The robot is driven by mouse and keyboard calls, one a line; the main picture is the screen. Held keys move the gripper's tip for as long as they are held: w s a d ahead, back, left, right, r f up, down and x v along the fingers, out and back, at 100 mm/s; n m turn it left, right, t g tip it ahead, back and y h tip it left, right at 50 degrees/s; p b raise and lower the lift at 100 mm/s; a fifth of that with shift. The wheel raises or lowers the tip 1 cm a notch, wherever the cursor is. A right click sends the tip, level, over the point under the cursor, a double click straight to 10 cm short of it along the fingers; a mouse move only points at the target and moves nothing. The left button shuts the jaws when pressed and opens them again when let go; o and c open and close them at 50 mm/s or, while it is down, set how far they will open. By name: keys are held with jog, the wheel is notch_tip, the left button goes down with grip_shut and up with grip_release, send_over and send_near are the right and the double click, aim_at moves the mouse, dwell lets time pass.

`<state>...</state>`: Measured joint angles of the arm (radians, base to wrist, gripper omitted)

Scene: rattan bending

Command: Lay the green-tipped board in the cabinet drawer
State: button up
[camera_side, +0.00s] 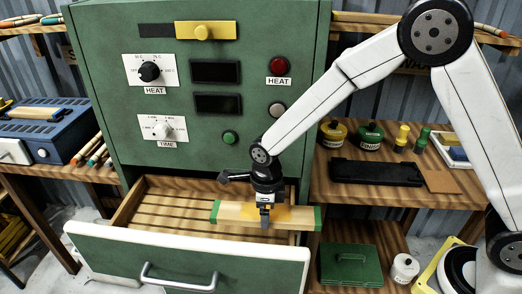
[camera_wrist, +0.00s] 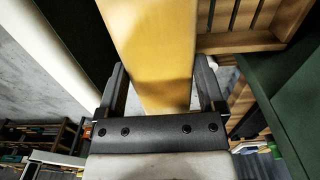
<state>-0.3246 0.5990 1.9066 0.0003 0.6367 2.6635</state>
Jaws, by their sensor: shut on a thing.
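The green-tipped board (camera_side: 240,212) is a pale wooden plank with a green end at each side. It lies roughly level over the right part of the open cabinet drawer (camera_side: 150,212). My gripper (camera_side: 266,215) is shut on the board from above, near its middle. In the wrist view the board (camera_wrist: 152,45) runs up between the two fingers of my gripper (camera_wrist: 162,85); its green ends are not visible there. The drawer has a slatted wooden floor, a white front rim and a metal handle. Whether the board touches the slats I cannot tell.
The green cabinet (camera_side: 215,130) with its dials stands right behind my gripper. A wooden shelf (camera_side: 375,185) with jars and a black case is to the right. A green box (camera_side: 350,264) sits below it. The drawer's left part is empty.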

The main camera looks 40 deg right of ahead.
jog(key=shift+a+f, duration=0.2)
jog(key=shift+a, duration=0.2)
jog(key=shift+w, duration=0.1)
send_near(224, 228)
jog(key=s+d+r, duration=0.1)
jog(key=s+r, duration=0.1)
jog(key=s, duration=0.3)
jog(key=w+f, duration=0.3)
jog(key=shift+w+a+f, duration=0.2)
jog(key=shift+a+f, duration=0.1)
jog(key=shift+f, duration=0.1)
jog(key=shift+w+a+f, duration=0.15)
jog(key=shift+w+f, duration=0.4)
jog(key=shift+w+f, duration=0.1)
jog(key=shift+f, duration=0.1)
jog(key=shift+w+f, duration=0.1)
jog(key=shift+f, duration=1.45)
jog(key=shift+f, duration=0.1)
